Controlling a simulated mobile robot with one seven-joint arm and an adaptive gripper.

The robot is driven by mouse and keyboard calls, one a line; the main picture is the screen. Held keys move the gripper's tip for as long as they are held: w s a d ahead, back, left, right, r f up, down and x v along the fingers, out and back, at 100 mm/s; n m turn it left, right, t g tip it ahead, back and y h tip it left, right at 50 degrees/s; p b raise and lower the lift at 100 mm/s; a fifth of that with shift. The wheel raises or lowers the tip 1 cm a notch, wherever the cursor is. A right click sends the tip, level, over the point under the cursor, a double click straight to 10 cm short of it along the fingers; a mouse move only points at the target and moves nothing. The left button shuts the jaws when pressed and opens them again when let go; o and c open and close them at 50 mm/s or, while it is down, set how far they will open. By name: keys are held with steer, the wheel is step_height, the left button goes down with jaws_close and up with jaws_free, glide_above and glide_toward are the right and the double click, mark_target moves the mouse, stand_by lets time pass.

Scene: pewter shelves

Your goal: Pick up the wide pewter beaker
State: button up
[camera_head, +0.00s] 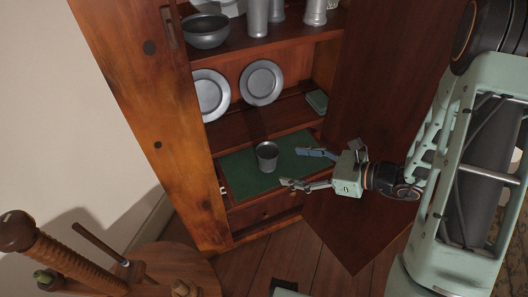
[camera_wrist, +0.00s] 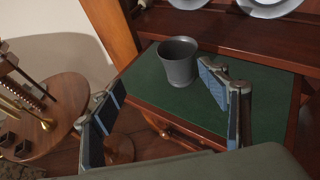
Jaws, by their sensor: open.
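The wide pewter beaker (camera_head: 267,156) stands upright on a green surface (camera_head: 238,168) in the lower part of the cabinet. In the wrist view the beaker (camera_wrist: 178,62) stands upright on the green surface (camera_wrist: 150,85), ahead of my gripper and a little above picture centre. My gripper (camera_head: 298,168) is open and empty, to the right of the beaker in the head view. In the wrist view my gripper (camera_wrist: 166,103) shows two blue-padded fingers spread apart; the right finger is nearer the beaker. I see no contact between finger and beaker.
Pewter plates (camera_head: 261,83) lean on the shelf behind. A bowl (camera_head: 205,30) and tall vessels (camera_head: 258,17) stand on the shelf above. A green box (camera_head: 317,101) lies at the right. The open cabinet door (camera_head: 357,150) is close to my arm. A round wooden table (camera_head: 165,265) stands front left.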

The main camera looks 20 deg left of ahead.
mark_target(268, 154)
steer(key=shift+w+d+f+m+t, duration=0.1)
steer(key=shift+w+f+m+t, duration=0.4)
steer(key=shift+w+f+m, duration=0.35)
steer(key=x, duration=0.4)
steer(key=shift+w+a+b, duration=0.25)
steer(key=shift+a+b, duration=0.05)
steer(key=shift+b, duration=0.1)
steer(key=shift+w+r+b+x, duration=0.1)
steer(key=shift+b+x, duration=0.1)
steer(key=shift+x, duration=1.3)
steer(key=shift+w+r+b+x, duration=0.15)
steer(key=shift+x, duration=1.3)
steer(key=shift+c, duration=0.4)
steer(key=c, duration=1.4)
steer(key=shift+o, duration=0.2)
steer(key=shift+r, duration=0.1)
